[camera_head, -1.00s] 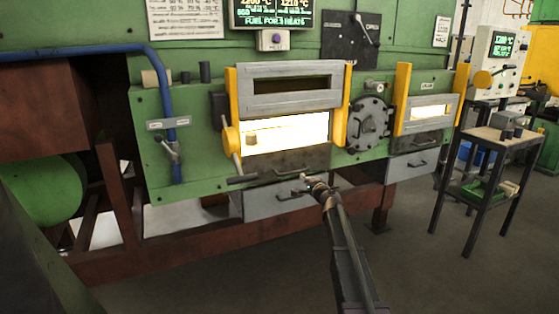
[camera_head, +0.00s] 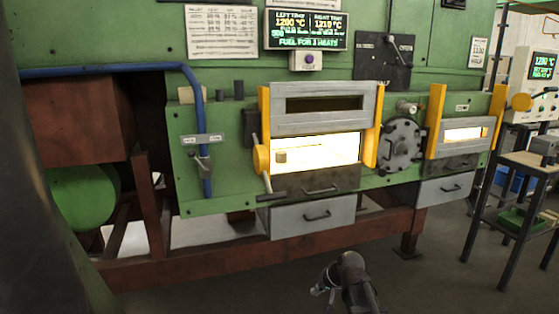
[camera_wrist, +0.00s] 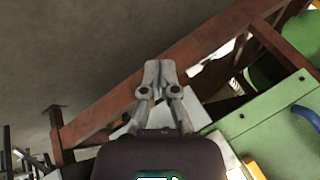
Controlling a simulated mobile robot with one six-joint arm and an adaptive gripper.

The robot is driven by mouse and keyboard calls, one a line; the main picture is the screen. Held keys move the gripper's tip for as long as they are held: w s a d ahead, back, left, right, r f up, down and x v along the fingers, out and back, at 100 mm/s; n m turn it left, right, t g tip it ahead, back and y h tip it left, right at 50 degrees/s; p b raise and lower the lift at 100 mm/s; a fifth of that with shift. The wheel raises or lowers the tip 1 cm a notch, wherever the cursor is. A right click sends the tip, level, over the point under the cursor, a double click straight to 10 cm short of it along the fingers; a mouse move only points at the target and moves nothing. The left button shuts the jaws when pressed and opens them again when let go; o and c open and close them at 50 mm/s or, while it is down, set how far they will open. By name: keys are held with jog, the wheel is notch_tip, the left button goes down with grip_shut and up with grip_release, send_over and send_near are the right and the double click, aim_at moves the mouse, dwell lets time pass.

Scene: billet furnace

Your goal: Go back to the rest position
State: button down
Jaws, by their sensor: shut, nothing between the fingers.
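My gripper (camera_head: 324,287) is low in front of the furnace in the head view, apart from it and over the floor. In the wrist view its fingers (camera_wrist: 160,72) are together with nothing held. The green furnace (camera_head: 222,135) stands ahead. Its left door (camera_head: 320,122) is raised above a glowing left opening (camera_head: 330,150). A small block (camera_head: 281,156) shows inside.
A grey drawer (camera_head: 300,217) juts out below the left opening. A rust-brown frame rail (camera_head: 190,267) runs along the furnace base. A dark side table (camera_head: 505,226) stands at the right. The floor (camera_head: 430,285) between is clear.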

jog(key=s+d+f+n+g+h, duration=0.1)
jog(key=s+d+g+h, duration=0.15)
jog(key=s, duration=0.45)
jog(key=s+d+f+g+h, duration=0.2)
jog(key=s+d, duration=0.1)
jog(key=s, duration=0.5)
notch_tip(320, 180, up, 22)
jog(key=p, duration=2.2)
jog(key=shift+h, duration=0.25)
